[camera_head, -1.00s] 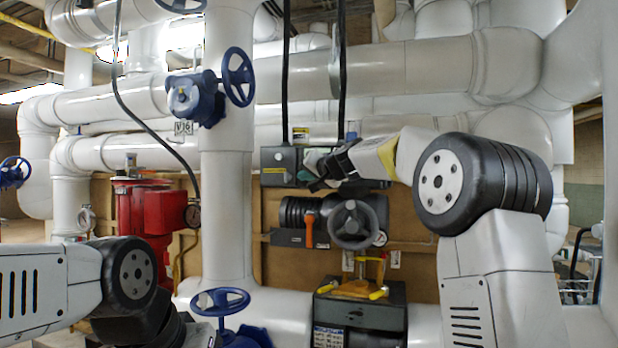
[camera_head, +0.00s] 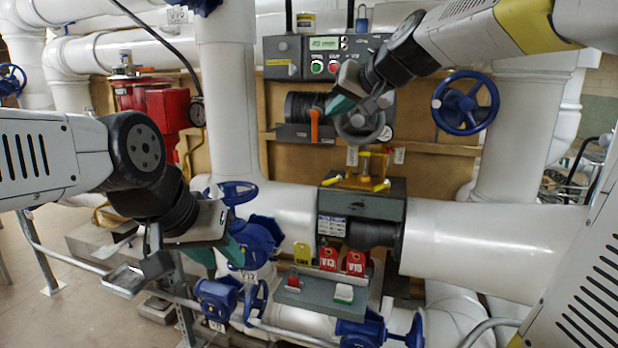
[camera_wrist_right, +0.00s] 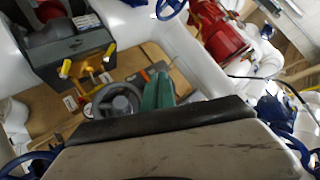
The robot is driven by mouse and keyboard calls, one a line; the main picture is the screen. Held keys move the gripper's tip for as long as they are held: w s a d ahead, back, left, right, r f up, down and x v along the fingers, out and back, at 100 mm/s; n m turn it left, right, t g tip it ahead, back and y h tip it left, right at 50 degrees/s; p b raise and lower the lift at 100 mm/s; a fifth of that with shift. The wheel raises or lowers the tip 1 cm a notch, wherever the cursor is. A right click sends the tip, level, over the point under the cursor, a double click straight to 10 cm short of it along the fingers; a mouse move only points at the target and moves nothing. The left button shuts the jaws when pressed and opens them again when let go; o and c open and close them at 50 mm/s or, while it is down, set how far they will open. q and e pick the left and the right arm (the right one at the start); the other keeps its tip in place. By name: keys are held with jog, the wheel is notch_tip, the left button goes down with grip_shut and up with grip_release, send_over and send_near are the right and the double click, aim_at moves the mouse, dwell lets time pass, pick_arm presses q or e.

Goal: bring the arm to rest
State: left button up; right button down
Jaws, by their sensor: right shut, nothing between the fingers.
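My right arm comes in from the upper right in the head view. My right gripper (camera_head: 345,104) has teal fingers and is shut and empty, in front of the grey handwheel (camera_head: 360,122) and the orange lever (camera_head: 315,125). In the right wrist view, the teal fingers (camera_wrist_right: 158,90) are together beside the grey handwheel (camera_wrist_right: 117,102); whether they touch it is unclear. My left gripper (camera_head: 205,250) hangs low on the left, near a blue valve (camera_head: 262,238). Its fingers are partly hidden by the hand, and the gap between them is unclear.
A control box (camera_head: 325,58) with red and green buttons is behind my right gripper. A blue handwheel (camera_head: 465,103) is to its right. Below stand a grey box with yellow handles (camera_head: 362,205) and a shelf (camera_head: 320,292) with red tags. White pipes surround everything.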

jog(key=s+d+f+g+h, duration=0.2)
jog(key=s+d+f, duration=0.2)
jog(key=s+f, duration=0.6)
jog(key=s+d+f+g+h, duration=0.1)
jog(key=s+d+f, duration=0.3)
jog(key=s+f, duration=0.6)
jog(key=s+g, duration=0.1)
jog(key=s, duration=0.4)
jog(key=shift+s+n+h, duration=0.25)
jog(key=shift+n+h, duration=0.05)
jog(key=shift+h, duration=0.1)
jog(key=c, duration=2.2)
grip_release()
